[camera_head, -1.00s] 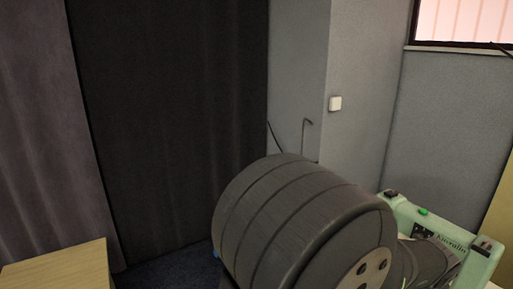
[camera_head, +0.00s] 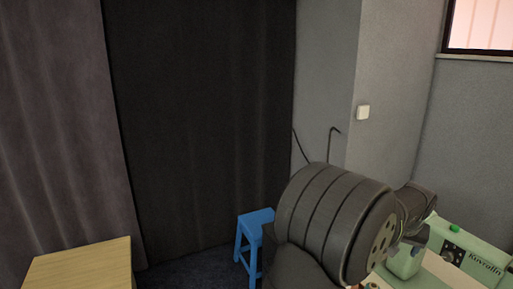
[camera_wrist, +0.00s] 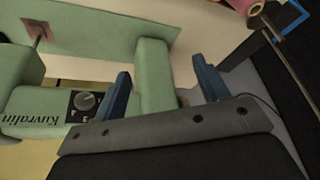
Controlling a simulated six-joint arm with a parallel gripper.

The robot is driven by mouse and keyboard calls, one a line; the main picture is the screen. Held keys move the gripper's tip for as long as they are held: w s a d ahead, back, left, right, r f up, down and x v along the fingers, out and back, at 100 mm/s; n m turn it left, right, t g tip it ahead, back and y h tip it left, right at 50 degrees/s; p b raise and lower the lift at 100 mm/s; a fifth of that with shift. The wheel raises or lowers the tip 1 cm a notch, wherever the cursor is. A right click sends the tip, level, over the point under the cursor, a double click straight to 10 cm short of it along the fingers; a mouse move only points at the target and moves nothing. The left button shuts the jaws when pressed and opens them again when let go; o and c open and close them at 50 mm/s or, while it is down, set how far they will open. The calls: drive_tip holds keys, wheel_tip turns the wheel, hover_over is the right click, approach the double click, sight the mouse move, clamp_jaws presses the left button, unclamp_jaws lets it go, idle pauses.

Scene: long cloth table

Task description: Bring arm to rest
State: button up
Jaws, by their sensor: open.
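My gripper (camera_wrist: 162,72) shows in the wrist view with its two blue fingers apart and nothing held between them. A pale green sewing machine lettered "Kuvralin" lies beyond the fingers, and its green upright part (camera_wrist: 154,78) shows in the gap. I cannot tell how far the fingers are from it. In the head view my dark arm fills the lower right and hides part of the table. The sewing machine (camera_head: 468,257) shows there at the right edge, beside my arm. My fingers cannot be made out in the head view.
A blue stool (camera_head: 257,218) stands on the dark floor left of my arm. A pale wooden surface (camera_head: 80,268) is at the lower left. A pink spool (camera_wrist: 246,5) is at the top of the wrist view. Curtains and grey walls stand behind.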

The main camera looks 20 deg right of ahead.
drive_tip(key=w+a+r+n, duration=0.1)
drive_tip(key=w+r, duration=0.2)
drive_tip(key=w, duration=1.1)
drive_tip(key=w+a+r+n, duration=0.1)
drive_tip(key=w+a+r, duration=0.1)
drive_tip(key=w, duration=1.2)
drive_tip(key=shift+a+r+t, duration=0.15)
drive_tip(key=shift+r+t, duration=0.15)
drive_tip(key=shift+r, duration=0.2)
drive_tip(key=shift+w, duration=0.1)
drive_tip(key=o, duration=0.7)
drive_tip(key=s+a+f+n+g+y, duration=0.15)
drive_tip(key=s+n, duration=0.35)
drive_tip(key=s, duration=0.9)
drive_tip(key=s+f+n+g+y, duration=0.2)
drive_tip(key=s+f+n, duration=0.15)
drive_tip(key=s, duration=0.95)
wheel_tip(320, 180, down, 10)
drive_tip(key=shift+s+a+n, duration=0.2)
drive_tip(key=shift+a+n, duration=0.05)
drive_tip(key=shift+n, duration=0.1)
drive_tip(key=shift+r, duration=0.25)
